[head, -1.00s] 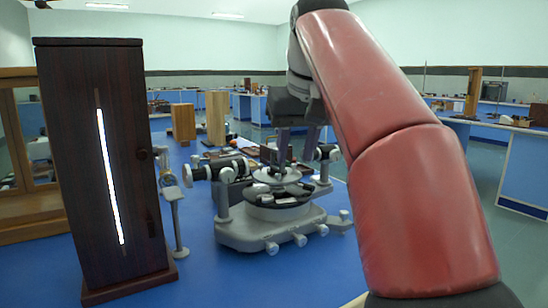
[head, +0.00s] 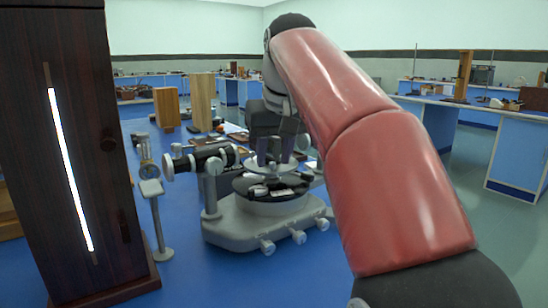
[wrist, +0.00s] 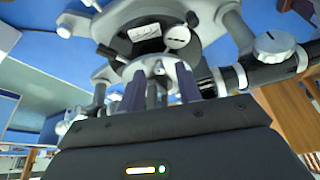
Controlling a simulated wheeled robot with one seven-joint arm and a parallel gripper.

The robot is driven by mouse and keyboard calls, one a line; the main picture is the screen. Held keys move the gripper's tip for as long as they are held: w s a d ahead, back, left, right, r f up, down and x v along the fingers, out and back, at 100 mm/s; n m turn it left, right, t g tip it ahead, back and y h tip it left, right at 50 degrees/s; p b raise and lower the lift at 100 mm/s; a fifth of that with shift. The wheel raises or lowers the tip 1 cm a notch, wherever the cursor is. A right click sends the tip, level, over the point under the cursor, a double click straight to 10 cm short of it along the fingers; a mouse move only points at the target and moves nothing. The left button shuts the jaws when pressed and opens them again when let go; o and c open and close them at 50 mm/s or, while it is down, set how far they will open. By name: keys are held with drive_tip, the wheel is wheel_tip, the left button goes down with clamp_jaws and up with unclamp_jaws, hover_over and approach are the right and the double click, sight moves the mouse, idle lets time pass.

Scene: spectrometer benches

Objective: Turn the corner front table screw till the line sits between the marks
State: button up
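The spectrometer (head: 262,226), grey with a black round centre, stands on the blue bench. Its small prism table (head: 268,168) is a pale disc on top. My gripper (head: 276,150) is over this table, pointing down. In the wrist view its two dark fingers (wrist: 160,88) are apart, with grey upright parts of the table visible between them. Whether they touch a screw cannot be told. The corner front table screw cannot be singled out; the fingers and gripper body hide part of the table. No line-and-marks view is readable here.
A tall dark wooden lamp box (head: 62,150) with a bright slit stands close on the left. A small stand (head: 152,190) is beside it. The spectrometer's black telescope tube (head: 205,158) sticks out leftward. Wooden blocks (head: 202,102) stand behind. Blue bench shows bare in front.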

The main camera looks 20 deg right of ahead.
drive_tip(key=shift+f, duration=0.15)
drive_tip(key=shift+c, duration=0.4)
clamp_jaws()
drive_tip(key=shift+m, duration=0.3)
drive_tip(key=m, duration=0.1)
drive_tip(key=m+h+p, duration=0.1)
drive_tip(key=m, duration=0.1)
drive_tip(key=shift+w+a+m+h, duration=0.1)
drive_tip(key=shift+a+m+h, duration=0.15)
drive_tip(key=shift+m+h, duration=0.05)
drive_tip(key=m, duration=0.2)
drive_tip(key=m+g+h, duration=0.1)
drive_tip(key=m, duration=0.1)
drive_tip(key=shift+w+a+m+h, duration=0.15)
drive_tip(key=shift+m+h, duration=0.15)
drive_tip(key=m+g, duration=0.1)
drive_tip(key=m, duration=0.1)
drive_tip(key=m+h, duration=0.1)
drive_tip(key=m, duration=0.2)
drive_tip(key=shift+w+a+g, duration=0.2)
drive_tip(key=shift+g, duration=0.2)
drive_tip(key=shift+w+m+g+h, duration=0.1)
drive_tip(key=shift+m+g+h, duration=0.35)
drive_tip(key=shift+m, duration=1.25)
drive_tip(key=shift+g, duration=0.25)
